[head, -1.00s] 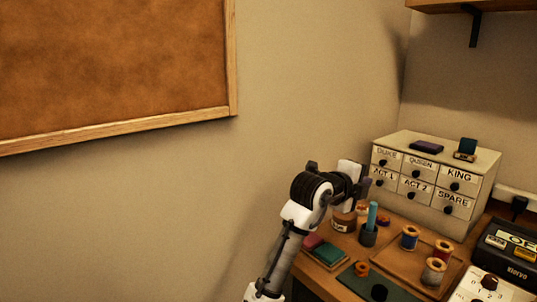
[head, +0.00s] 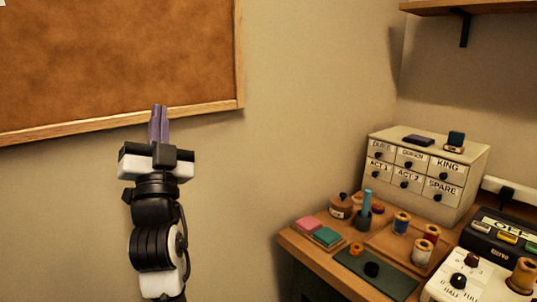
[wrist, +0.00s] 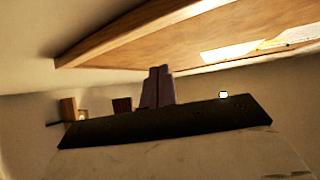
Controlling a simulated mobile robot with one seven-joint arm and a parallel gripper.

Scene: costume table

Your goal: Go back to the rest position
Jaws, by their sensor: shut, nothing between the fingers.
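My gripper (head: 158,125) is raised in front of the wall in the head view, left of the table and pointing upward. Its two purple fingers are together with nothing between them, and their tips overlap the lower edge of the cork board. The fingers (wrist: 158,88) also show in the wrist view, close together above a dark gripper body. My arm stands upright below the gripper and is clear of the table.
The wooden table (head: 295,240) is at the lower right. It holds a labelled drawer cabinet (head: 425,175), thread spools (head: 401,223), a green mat (head: 385,275) and a dark control box (head: 500,240). A cork board (head: 100,60) hangs at upper left; a shelf (head: 470,7) is at upper right.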

